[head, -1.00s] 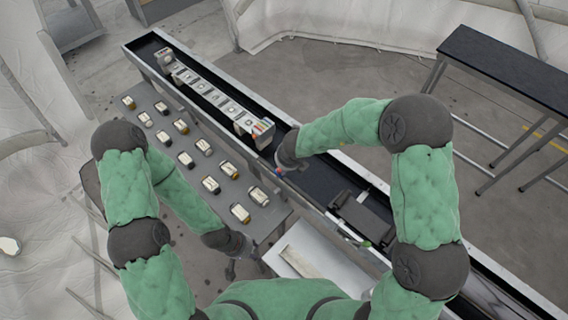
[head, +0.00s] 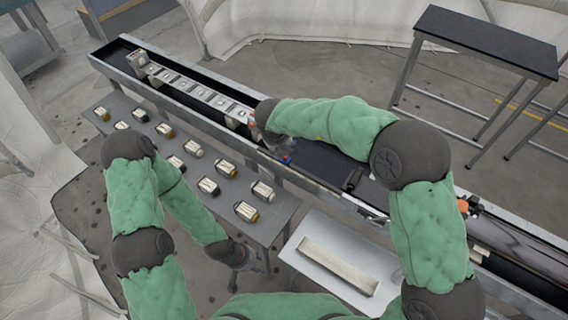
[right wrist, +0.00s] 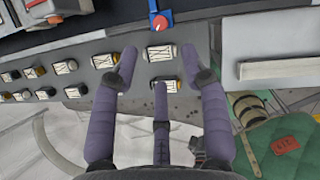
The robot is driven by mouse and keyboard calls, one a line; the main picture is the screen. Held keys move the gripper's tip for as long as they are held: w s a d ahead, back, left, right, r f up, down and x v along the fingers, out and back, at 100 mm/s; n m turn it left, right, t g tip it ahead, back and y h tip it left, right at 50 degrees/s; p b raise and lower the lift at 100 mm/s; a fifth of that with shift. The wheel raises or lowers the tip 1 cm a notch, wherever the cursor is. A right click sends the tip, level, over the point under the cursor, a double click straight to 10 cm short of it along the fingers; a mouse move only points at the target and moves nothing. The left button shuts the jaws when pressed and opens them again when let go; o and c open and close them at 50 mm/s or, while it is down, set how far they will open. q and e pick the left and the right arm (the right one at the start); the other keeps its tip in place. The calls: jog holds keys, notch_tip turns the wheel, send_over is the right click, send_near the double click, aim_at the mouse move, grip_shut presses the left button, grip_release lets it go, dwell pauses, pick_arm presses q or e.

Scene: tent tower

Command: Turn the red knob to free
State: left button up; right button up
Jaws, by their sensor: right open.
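The red knob (right wrist: 159,23) sits on a small blue base at the top middle of the right wrist view. A small red and blue patch (head: 287,157) at the conveyor's near edge in the head view appears to be the same knob. My right gripper (right wrist: 158,62) has its purple fingers spread, with nothing between them; the knob lies beyond the fingertips, apart from them. In the head view my right gripper (head: 279,146) is over the conveyor, close to the knob and partly hidden by its wrist. My left gripper (head: 248,262) hangs low beside the grey table, its fingers too small to read.
A white tray (head: 315,258) with a pale bar stands at the near right. A black-topped table (head: 490,45) stands behind.

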jog(key=b+x, duration=0.2)
jog(key=x, duration=0.8)
jog(key=shift+w+f, duration=0.15)
jog(key=shift+f, duration=0.25)
